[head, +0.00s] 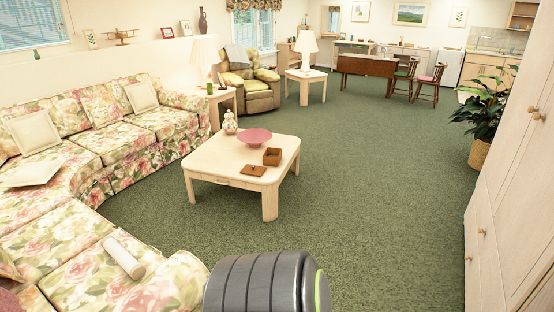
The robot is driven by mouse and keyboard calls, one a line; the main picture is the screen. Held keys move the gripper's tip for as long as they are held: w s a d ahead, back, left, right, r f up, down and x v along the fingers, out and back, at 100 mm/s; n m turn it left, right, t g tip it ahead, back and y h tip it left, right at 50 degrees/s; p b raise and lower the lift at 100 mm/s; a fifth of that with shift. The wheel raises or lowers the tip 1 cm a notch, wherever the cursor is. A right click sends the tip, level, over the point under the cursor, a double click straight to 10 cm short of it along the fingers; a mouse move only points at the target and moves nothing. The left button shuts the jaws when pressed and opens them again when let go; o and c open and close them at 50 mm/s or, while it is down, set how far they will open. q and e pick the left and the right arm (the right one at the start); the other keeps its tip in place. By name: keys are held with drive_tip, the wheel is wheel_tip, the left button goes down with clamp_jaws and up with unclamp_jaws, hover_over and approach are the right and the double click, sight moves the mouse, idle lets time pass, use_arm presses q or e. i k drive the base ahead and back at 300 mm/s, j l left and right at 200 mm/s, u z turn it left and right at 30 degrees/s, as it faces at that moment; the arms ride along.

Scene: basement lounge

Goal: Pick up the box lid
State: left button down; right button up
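A brown box lid (254,170) lies flat on the light wooden coffee table (215,163), near its front edge. It has a small knob on top. A small open brown box (272,157) stands just behind and to the right of the lid, apart from it. The table stands some way ahead of me, beyond a stretch of carpet. Neither of my grippers shows in the head view, and nothing is seen touching the lid.
A pink bowl (254,136) and a pale figurine jar (230,122) share the table. A floral sectional sofa (130,145) fills the left. A tall cabinet (510,190) and a potted plant (485,120) line the right. Green carpet (370,190) is clear between.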

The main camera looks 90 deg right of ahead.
sight(250, 169)
drive_tip(key=z, duration=2.8)
